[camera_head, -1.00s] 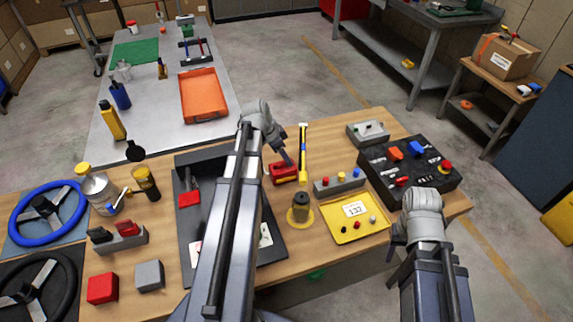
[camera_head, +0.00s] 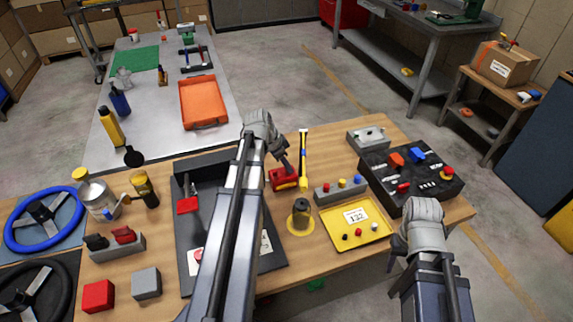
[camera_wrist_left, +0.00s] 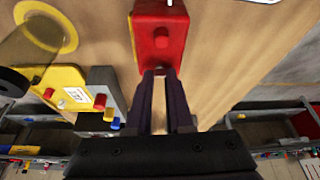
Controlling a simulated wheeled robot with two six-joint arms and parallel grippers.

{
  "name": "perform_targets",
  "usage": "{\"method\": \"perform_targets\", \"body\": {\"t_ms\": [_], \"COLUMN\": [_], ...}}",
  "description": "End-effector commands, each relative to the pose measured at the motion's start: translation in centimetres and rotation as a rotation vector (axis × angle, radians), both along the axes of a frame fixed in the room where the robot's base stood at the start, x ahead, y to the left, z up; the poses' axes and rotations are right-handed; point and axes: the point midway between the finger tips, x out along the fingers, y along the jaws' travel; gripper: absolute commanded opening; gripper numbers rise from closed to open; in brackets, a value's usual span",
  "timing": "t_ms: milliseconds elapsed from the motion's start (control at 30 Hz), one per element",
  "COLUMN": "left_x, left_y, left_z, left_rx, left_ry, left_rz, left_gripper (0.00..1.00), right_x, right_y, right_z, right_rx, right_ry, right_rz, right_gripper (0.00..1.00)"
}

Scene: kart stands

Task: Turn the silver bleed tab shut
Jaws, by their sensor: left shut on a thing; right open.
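My left gripper (camera_head: 289,174) is at a small red and yellow block (camera_head: 281,182) in the middle of the wooden table. In the left wrist view the fingertips (camera_wrist_left: 159,74) close together on the near end of this red and yellow block (camera_wrist_left: 160,35). The fingers hide part of it. A grey block (camera_head: 368,138) with small light-coloured fittings stands at the back right of the table, apart from both grippers. I cannot tell which small silver part is the bleed tab. My right gripper (camera_head: 396,250) is open and empty by the table's front right edge.
A yellow and black upright tool (camera_head: 304,150) stands close behind the red and yellow block. A grey bar with coloured knobs (camera_head: 340,192), a yellow tray (camera_head: 372,235) and a black switch box (camera_head: 437,192) are to the right. A dark tray (camera_head: 262,262) lies under my left arm.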

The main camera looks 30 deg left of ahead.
Motion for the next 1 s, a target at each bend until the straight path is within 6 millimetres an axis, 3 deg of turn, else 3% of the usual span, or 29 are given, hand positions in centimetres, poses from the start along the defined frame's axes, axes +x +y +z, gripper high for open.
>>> {"method": "perform_targets", "body": {"t_ms": [800, 833, 1000], "left_x": [0.09, 0.09, 0.08], "left_y": [0.09, 0.09, 0.1], "left_z": [0.0, 0.0, -0.01], "left_rx": [0.0, 0.0, 0.0], "left_ry": [0.0, 0.0, 0.0], "left_rz": [-0.132, -0.132, -0.131], "left_gripper": [0.0, 0.22, 0.41], "right_x": [0.0, 0.0, 0.0], "right_y": [0.0, 0.0, 0.0], "right_z": [0.0, 0.0, 0.0], "right_rx": [0.0, 0.0, 0.0], "right_ry": [0.0, 0.0, 0.0], "right_rz": [0.0, 0.0, 0.0], "right_gripper": [0.5, 0.5, 0.5]}}
